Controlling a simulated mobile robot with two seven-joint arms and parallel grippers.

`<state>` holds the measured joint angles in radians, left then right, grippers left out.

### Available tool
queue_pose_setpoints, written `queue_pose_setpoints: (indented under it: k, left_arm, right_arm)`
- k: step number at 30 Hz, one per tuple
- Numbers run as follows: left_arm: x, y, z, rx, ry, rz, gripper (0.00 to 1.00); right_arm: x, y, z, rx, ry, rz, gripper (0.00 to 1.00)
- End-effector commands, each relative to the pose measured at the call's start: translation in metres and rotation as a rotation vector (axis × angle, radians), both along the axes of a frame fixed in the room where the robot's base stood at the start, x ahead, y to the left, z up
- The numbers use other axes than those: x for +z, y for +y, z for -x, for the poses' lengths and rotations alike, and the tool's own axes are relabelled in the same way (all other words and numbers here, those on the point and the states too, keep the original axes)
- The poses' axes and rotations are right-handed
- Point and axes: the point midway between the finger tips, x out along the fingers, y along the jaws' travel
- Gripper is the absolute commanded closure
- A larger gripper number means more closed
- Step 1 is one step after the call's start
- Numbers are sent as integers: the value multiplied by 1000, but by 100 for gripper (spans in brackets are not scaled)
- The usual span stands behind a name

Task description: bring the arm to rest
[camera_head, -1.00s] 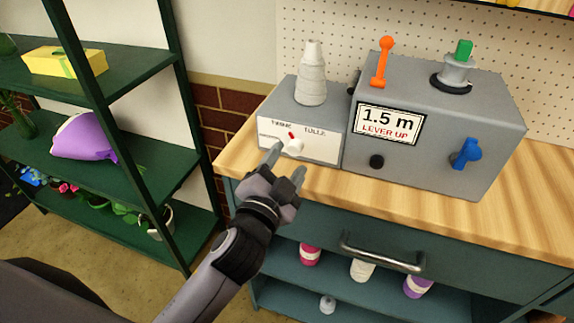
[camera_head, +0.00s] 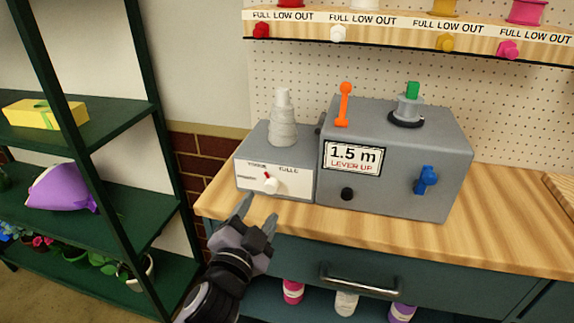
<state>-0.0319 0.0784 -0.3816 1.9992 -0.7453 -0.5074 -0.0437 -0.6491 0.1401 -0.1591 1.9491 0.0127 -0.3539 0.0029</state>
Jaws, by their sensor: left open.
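My left gripper (camera_head: 257,216) is open and empty. Its fingertips point up toward the front edge of the wooden counter, just below the small grey box (camera_head: 250,185) with a white front panel. A white knob with a red mark (camera_head: 268,184) sits on that panel, a little beyond the fingertips, and I see a gap between them. My right gripper is not in view.
A larger grey machine (camera_head: 450,160) with a "1.5 m" sign, orange lever (camera_head: 344,105) and blue handle (camera_head: 426,180) stands on the counter (camera_head: 500,228). A drawer handle (camera_head: 360,286) sticks out below. A green shelf (camera_head: 95,150) stands left. Spools line the upper rack (camera_head: 410,32).

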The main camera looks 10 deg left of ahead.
Motion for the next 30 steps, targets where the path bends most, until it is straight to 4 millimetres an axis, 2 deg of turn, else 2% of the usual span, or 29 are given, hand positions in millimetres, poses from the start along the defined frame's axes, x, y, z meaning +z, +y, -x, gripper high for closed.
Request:
queue_pose_setpoints:
  k: [2,4,8,12,15,18,21,24,30]
  left_arm:
    - [-4,1,2,-2,11,6,44]
    - [-17,2,6,-6,43,28,44]
    - [-67,10,29,-19,176,128,44]
    - [-139,23,79,-11,375,305,44]
    - [-180,33,120,13,501,432,44]
    - [-209,42,156,47,596,540,44]
    - [-227,49,182,78,656,617,44]
    - [-236,52,197,99,688,662,44]
    - [-239,54,201,105,698,678,44]
  right_arm:
    - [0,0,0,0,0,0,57]
    - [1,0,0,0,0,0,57]
    - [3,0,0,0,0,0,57]
    - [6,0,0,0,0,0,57]
    - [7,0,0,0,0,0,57]
    - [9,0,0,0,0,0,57]
    - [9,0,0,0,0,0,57]
    - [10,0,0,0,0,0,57]
    - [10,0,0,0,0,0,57]
